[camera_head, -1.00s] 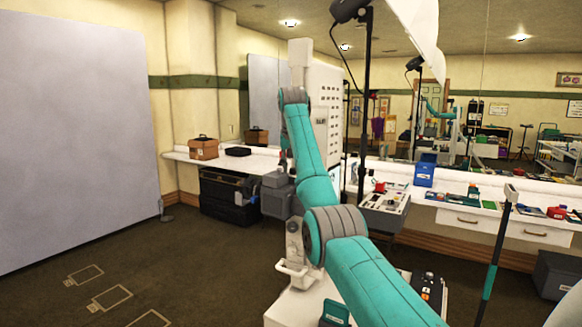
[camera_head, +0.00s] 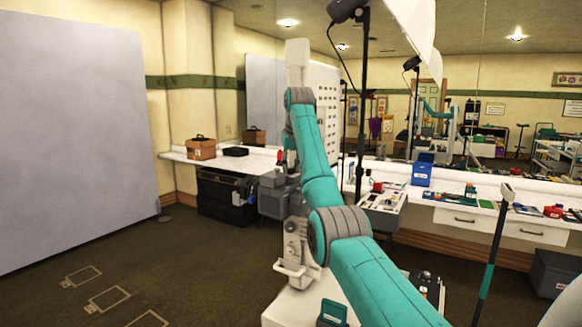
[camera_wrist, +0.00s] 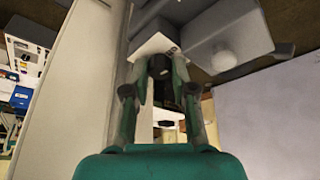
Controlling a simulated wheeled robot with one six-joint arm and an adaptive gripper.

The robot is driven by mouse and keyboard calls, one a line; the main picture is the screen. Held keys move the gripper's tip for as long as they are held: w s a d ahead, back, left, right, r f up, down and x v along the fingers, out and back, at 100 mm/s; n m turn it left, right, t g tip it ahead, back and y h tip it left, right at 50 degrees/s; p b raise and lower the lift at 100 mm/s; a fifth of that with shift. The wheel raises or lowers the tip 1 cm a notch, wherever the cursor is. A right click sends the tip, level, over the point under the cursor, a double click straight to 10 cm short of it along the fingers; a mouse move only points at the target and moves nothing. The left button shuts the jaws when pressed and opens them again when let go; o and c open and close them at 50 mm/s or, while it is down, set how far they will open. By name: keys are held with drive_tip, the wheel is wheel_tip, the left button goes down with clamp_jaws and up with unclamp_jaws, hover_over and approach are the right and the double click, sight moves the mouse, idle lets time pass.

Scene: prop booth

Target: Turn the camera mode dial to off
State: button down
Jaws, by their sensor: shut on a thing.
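In the wrist view, a small dark round dial (camera_wrist: 158,68) sits by a white labelled plate (camera_wrist: 153,45) on a grey housing. My gripper (camera_wrist: 163,72) has its two fingers on either side of the dial, shut on it. The dial's pointer and the label's marks are too small to read, so its setting cannot be told. In the head view, my teal arm reaches forward to the grey equipment (camera_head: 273,195) beside the tall white panel; the dial and my fingertips cannot be made out there.
A white counter (camera_head: 440,195) with a blue box (camera_head: 422,174) runs along the mirror at right. A brown box (camera_head: 201,148) sits on the back counter. Open floor lies at left.

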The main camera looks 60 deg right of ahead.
drive_tip(key=shift+w+a, duration=0.15)
drive_tip(key=shift+w, duration=0.05)
drive_tip(key=c, duration=1.2)
unclamp_jaws()
